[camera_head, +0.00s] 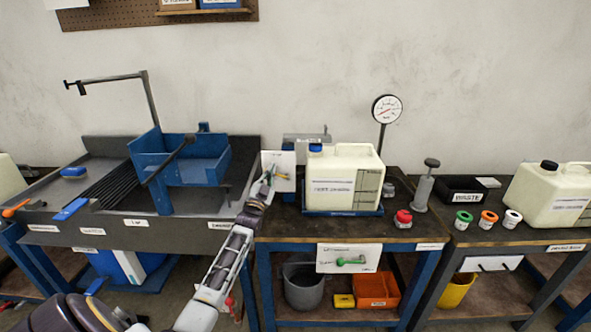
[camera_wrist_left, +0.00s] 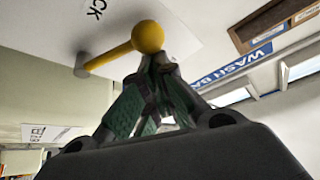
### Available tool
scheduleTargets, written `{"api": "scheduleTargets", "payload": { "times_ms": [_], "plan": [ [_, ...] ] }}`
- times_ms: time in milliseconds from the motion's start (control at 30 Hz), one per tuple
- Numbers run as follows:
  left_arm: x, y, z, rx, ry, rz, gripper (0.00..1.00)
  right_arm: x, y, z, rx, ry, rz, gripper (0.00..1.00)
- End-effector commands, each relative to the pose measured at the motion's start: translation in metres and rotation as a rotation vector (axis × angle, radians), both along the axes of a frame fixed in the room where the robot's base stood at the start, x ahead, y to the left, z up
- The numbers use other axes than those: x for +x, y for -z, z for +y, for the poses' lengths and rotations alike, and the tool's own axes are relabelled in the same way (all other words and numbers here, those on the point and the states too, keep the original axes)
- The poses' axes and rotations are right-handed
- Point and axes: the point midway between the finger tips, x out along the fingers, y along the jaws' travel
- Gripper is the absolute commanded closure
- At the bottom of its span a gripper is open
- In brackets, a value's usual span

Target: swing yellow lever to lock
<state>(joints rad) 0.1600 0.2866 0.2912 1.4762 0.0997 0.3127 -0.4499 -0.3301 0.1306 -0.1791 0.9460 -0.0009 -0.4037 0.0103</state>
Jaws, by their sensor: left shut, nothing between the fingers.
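The yellow lever (camera_wrist_left: 112,55) shows large in the left wrist view. It is a rod with a round ball knob (camera_wrist_left: 148,37), joined to a grey pivot (camera_wrist_left: 82,66) on a white plate (camera_wrist_left: 205,22). Part of a printed word ending in "CK" shows on the plate. My left gripper (camera_wrist_left: 160,65) is shut and empty, its fingertips right by the knob; I cannot tell whether they touch it. In the head view the left gripper (camera_head: 270,176) is in front of the white plate (camera_head: 284,160) and hides part of the lever. My right gripper is not in view.
A cream canister (camera_head: 342,180) stands on a blue tray just right of the plate. A blue bin (camera_head: 180,160) sits in the sink bench to the left. A pressure gauge (camera_head: 387,109), a red cap (camera_head: 403,217) and a grey pump (camera_head: 424,188) are farther right.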

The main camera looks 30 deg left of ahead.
Motion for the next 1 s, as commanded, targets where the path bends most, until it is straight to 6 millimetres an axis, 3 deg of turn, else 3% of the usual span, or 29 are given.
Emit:
{"api": "scheduleTargets", "payload": {
  "times_ms": [667,1000],
  "plan": [
    [-0.001,0.000,0.001,-0.024,0.000,-0.015,1.00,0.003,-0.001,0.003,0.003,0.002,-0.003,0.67],
    [-0.001,-0.026,0.001,-0.022,0.000,-0.017,1.00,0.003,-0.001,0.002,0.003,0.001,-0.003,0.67]
  ]
}}
